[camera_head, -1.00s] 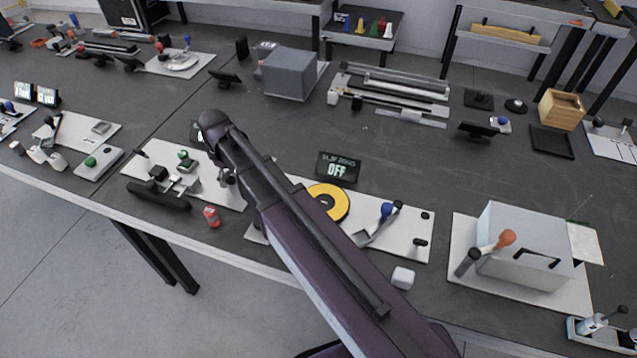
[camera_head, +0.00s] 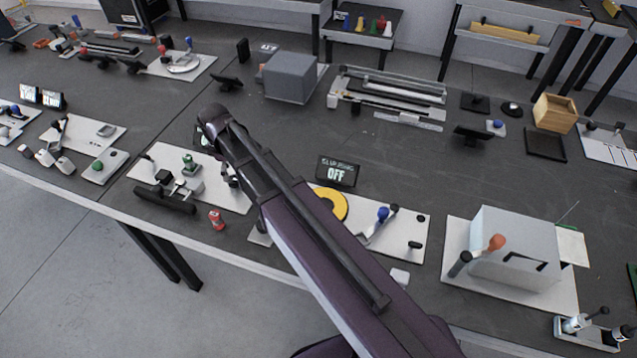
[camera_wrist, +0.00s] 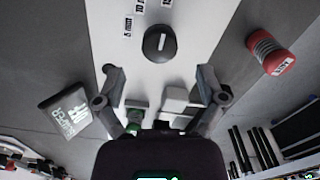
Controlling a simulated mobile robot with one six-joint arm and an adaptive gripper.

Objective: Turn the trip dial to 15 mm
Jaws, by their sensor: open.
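The trip dial (camera_wrist: 160,43) is a round black knob with a white pointer line, on a white panel (camera_wrist: 190,15) in the wrist view. Printed labels lie along its upper side; "5 mm" (camera_wrist: 128,26) is readable, and those beside it are cut off by the top edge. The pointer line runs roughly up and down in the picture; which mark it indicates is unclear. My gripper (camera_wrist: 162,84) is open, its two fingers spread apart just below the dial in the picture, with nothing between them.
A dark display (camera_wrist: 68,110) lies to the left.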

